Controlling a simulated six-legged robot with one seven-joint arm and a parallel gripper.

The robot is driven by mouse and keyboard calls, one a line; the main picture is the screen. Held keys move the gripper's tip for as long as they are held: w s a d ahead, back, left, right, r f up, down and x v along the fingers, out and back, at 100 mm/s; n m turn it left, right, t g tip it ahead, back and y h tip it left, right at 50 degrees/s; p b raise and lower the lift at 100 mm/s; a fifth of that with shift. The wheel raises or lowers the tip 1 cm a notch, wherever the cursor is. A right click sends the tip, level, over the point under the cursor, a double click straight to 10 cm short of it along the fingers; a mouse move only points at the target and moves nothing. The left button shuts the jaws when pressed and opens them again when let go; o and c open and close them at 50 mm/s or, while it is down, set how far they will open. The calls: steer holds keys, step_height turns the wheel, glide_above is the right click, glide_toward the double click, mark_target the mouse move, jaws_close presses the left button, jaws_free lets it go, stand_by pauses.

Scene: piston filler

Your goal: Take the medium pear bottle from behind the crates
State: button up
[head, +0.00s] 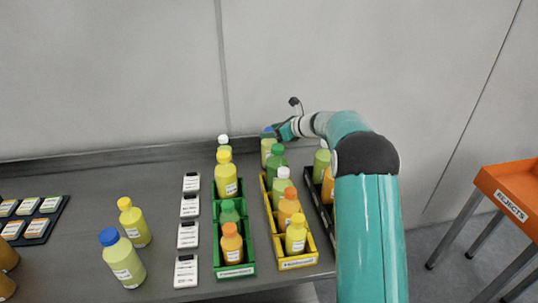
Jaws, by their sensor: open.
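A pale yellow-green bottle with a blue cap (267,148) stands upright at the far end of the yellow crate (299,263), close to the back wall. A white-capped bottle (223,143) stands behind the green crate (235,271), mostly hidden by a yellow bottle. I cannot read either label, so I cannot tell which is the medium pear. My gripper (280,131) is open at the right of the blue-capped bottle, near its cap. The fingers are small and partly hidden, and I cannot tell whether they touch or straddle it.
A black crate (322,213) with bottles stands right of the yellow one, partly behind my arm. White label boxes (188,236) line the green crate's left. Blue-capped (124,260) and yellow (134,224) bottles stand front left. An orange REJECTS table (510,190) is at right.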

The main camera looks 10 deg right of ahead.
steer(key=shift+x, duration=0.95)
steer(key=shift+d, duration=0.1)
steer(key=shift+c, duration=0.5)
steer(key=shift+r, duration=0.1)
jaws_close()
